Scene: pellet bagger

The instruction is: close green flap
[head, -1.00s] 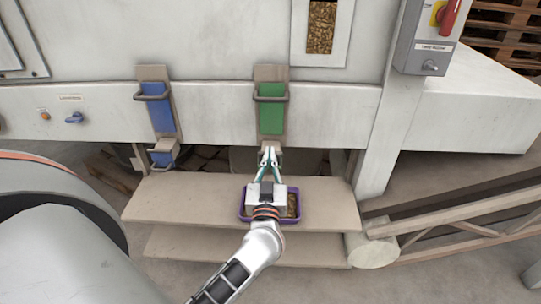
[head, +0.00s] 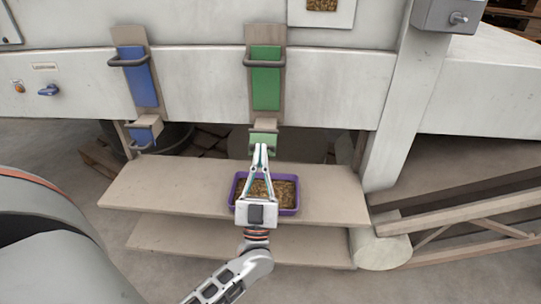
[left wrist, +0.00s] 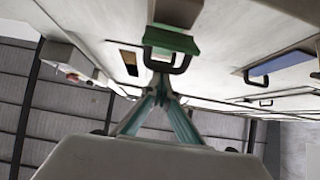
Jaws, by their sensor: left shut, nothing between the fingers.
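A green panel with a dark bar handle (head: 265,80) is on the front of the machine in the head view. Below it, a small green flap (head: 263,137) is at the lower end of the same beige chute. The wrist view shows a green flap (left wrist: 172,40) from below, with a dark loop handle in front. My left gripper (head: 261,148) is shut and empty, its fingertips just below the small flap. In the wrist view its fingertips (left wrist: 160,70) are close to the loop handle; I cannot tell whether they touch. My right gripper is out of view.
A purple tray of brown pellets (head: 294,207) stands on the beige shelf (head: 150,190) under my left gripper. A blue panel (head: 138,75) and a lower blue flap (head: 145,134) are to the left. A white post (head: 400,125) stands to the right.

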